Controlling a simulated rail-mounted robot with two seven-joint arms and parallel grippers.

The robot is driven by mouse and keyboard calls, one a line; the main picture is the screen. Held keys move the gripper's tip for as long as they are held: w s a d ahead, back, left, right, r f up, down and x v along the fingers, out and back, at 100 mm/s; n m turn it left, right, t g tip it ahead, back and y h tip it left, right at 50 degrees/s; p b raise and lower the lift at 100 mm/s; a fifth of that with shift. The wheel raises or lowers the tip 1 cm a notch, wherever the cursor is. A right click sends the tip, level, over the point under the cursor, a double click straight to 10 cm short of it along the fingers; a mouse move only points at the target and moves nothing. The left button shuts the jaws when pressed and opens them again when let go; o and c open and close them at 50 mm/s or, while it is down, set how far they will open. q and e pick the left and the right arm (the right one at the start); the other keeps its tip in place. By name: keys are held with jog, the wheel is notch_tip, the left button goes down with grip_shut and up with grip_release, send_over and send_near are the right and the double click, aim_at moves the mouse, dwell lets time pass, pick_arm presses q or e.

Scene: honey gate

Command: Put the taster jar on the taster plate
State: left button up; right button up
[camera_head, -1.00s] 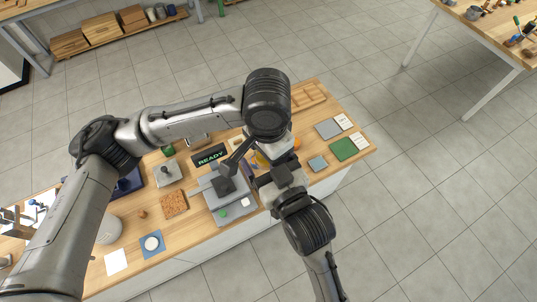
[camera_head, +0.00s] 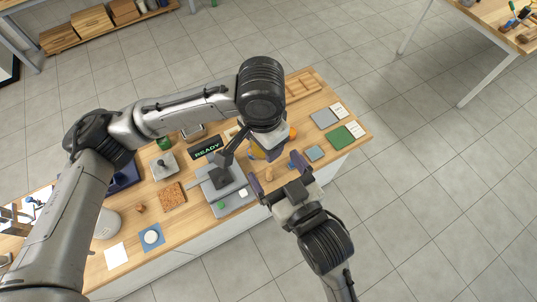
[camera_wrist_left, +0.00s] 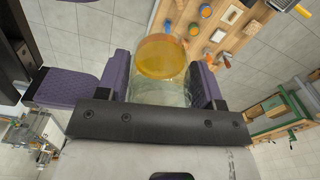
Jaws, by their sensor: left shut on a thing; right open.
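A clear jar with amber contents (camera_wrist_left: 160,70) sits between the purple fingers of my left gripper (camera_wrist_left: 155,85) in the left wrist view. The gripper is shut on it. In the head view my left gripper (camera_head: 266,148) is over the table's right half, and its arm hides much of the jar. My right gripper (camera_head: 281,180) is open and empty at the table's front edge, just nearer than the left. A blue square with a round white piece (camera_head: 151,237) lies at the front left. I cannot tell which item is the taster plate.
A grey device with a dark lever (camera_head: 232,200) stands left of my grippers, with a READY sign (camera_head: 207,148) behind. A green square (camera_head: 341,138) and grey squares (camera_head: 323,118) lie at the right.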

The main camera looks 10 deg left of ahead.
pick_arm(q)
jog(key=shift+c, duration=0.4)
jog(key=shift+w+d+f, duration=0.15)
jog(key=shift+w+f, duration=0.05)
pick_arm(e)
jog(key=d+f+n+g+h, duration=0.1)
jog(key=d+f+n, duration=0.1)
jog(key=d+f, duration=0.45)
pick_arm(q)
jog(key=w+d+f+m, duration=0.3)
jog(key=w+f+m, duration=0.1)
jog(key=f, duration=0.1)
jog(key=shift+d+m, duration=0.3)
jog(key=shift+d, duration=0.1)
pick_arm(e)
jog(key=w+a+m, duration=0.2)
jog(key=w+a, duration=0.3)
jog(key=w, duration=0.3)
jog(key=shift+w+a+r, duration=0.25)
jog(key=shift+a+r, duration=0.05)
jog(key=shift+a, duration=0.1)
